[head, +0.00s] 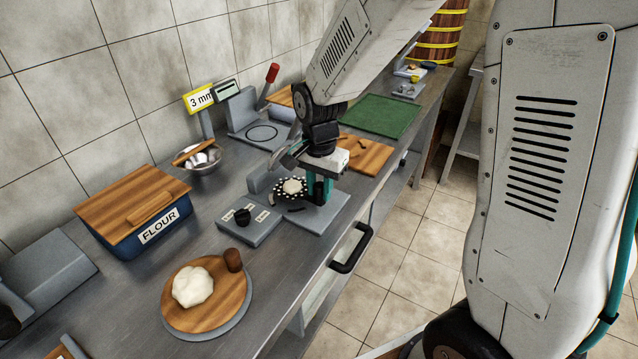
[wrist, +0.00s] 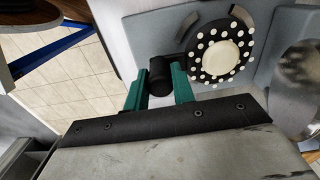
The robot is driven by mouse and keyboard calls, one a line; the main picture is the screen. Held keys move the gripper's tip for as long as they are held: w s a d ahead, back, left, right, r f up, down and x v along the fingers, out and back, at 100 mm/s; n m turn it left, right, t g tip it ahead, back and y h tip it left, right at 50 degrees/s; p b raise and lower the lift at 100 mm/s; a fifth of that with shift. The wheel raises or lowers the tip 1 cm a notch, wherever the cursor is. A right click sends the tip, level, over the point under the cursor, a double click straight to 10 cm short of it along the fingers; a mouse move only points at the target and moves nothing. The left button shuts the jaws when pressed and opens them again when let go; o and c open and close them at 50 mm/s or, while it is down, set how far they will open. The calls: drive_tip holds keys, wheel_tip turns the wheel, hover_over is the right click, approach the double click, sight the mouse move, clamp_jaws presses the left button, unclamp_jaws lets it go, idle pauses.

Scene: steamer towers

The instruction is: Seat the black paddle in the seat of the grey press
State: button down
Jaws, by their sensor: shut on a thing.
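The black paddle (head: 291,189) has a round, white-dotted head with a pale dough round on it; it also shows in the wrist view (wrist: 225,52). My gripper (head: 319,185) is shut on its black upright handle, which shows between the green fingers in the wrist view (wrist: 160,76). The paddle head is over a grey stand (head: 312,217) with dark curved pieces around it; I cannot tell whether it touches. The grey press (head: 241,118) with a red-handled lever stands farther back, and a dark ring marks its plate.
A grey block (head: 256,228) with labels and a black knob stands left of the stand. A metal bowl (head: 199,158), a flour box (head: 134,208) and a round board with dough (head: 207,315) are to the left. A wooden board (head: 369,156) and green mat (head: 384,115) lie beyond my gripper.

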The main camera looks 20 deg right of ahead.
drive_tip(key=shift+f, duration=0.15)
idle(0.5)
drive_tip(key=shift+f, duration=0.25)
drive_tip(key=shift+f, duration=0.65)
idle(1.2)
drive_tip(key=c, duration=1.4)
unclamp_jaws()
drive_tip(key=shift+s+d, duration=0.15)
drive_tip(key=shift+s, duration=0.05)
drive_tip(key=shift+r, duration=0.35)
drive_tip(key=shift+w+a+r, duration=0.15)
drive_tip(key=shift+r, duration=0.8)
drive_tip(key=shift+w+a+r, duration=0.15)
drive_tip(key=shift+w+r, duration=0.05)
drive_tip(key=shift+r, duration=0.8)
drive_tip(key=shift+w+a+r, duration=0.15)
drive_tip(key=shift+r, duration=0.8)
